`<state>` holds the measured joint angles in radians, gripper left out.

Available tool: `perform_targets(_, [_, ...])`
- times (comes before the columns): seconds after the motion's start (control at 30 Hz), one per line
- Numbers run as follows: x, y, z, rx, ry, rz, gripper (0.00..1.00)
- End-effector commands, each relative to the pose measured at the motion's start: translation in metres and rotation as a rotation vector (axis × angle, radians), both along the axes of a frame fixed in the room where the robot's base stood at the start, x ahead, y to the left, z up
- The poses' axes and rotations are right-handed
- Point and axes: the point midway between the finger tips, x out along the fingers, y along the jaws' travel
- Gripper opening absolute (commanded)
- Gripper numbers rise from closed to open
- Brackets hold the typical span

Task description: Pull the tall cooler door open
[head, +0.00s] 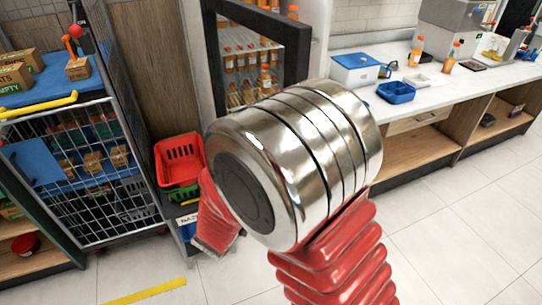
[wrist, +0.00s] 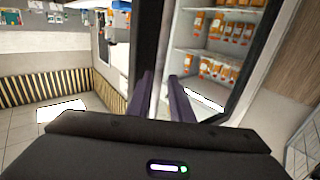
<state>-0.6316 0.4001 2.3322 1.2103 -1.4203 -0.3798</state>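The tall cooler (head: 207,62) stands at the back centre in the head view, with a dark-framed door (head: 297,52). Shelves of orange bottles (head: 240,60) show within the frame. My arm's metal joint hides the cooler's lower part and my gripper in this view. In the wrist view, my gripper (wrist: 160,76) has its two dark fingers apart, with a gap between their tips. A dark upright part of the door frame (wrist: 150,35) stands right at the tips; whether they touch it is unclear. Bottles on shelves (wrist: 215,40) show to its right.
A wire-sided rack (head: 85,165) and stacked red and green baskets (head: 180,160) stand left of the cooler. A long white counter (head: 430,85) with a blue tray (head: 396,92) runs to the right. The tiled floor (head: 440,230) at the right is clear.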

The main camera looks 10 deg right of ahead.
Motion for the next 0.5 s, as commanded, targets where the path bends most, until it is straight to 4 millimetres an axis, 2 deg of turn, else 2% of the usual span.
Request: perform_targets(0.5, [-0.058, 0.037, 0.000, 0.000, 0.000, 0.006, 0.20])
